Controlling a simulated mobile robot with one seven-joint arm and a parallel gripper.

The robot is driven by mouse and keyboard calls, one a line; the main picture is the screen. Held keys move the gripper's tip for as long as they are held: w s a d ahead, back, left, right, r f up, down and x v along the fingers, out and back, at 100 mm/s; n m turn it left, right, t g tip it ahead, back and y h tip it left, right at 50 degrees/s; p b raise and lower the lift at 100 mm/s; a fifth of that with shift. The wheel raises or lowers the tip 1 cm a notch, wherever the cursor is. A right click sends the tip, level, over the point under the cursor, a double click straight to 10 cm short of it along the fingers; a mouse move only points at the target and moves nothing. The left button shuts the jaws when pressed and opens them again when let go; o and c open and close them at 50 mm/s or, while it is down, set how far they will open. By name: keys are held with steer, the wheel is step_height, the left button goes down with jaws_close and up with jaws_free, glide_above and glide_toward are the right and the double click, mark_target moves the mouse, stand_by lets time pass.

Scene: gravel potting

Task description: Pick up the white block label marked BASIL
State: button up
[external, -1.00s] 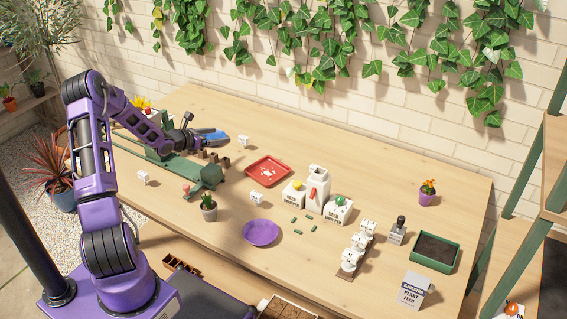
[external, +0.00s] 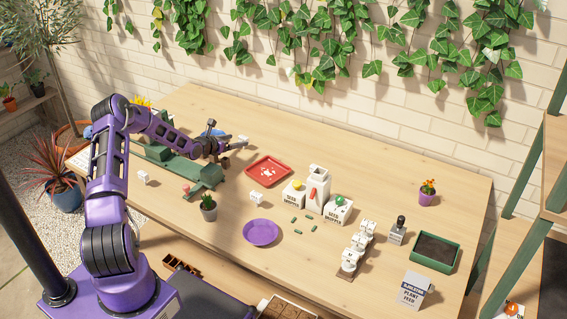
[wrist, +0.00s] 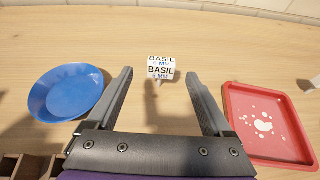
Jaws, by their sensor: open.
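The white block label marked BASIL (wrist: 161,69) stands upright on the wooden table, its printed face towards me in the wrist view. It reads BASIL 6 MM. It also shows small in the external view (external: 244,138), at the far side of the table. My gripper (wrist: 160,74) is open and empty. In the wrist view its two fingers point towards the label, one on each side, with gaps between. In the external view my gripper (external: 228,146) is close to the label, on its left. I cannot tell whether the fingertips reach level with the block.
A blue dish (wrist: 66,92) lies left of my fingers and a red tray (wrist: 238,120) with white marks lies right. Other white blocks (external: 144,177) stand nearer the table's front. The table beyond the label is bare up to the wall.

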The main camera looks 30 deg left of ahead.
mark_target(242, 139)
steer(key=shift+x, duration=2.65)
steer(key=shift+d+r, duration=0.15)
steer(key=shift+c, duration=0.2)
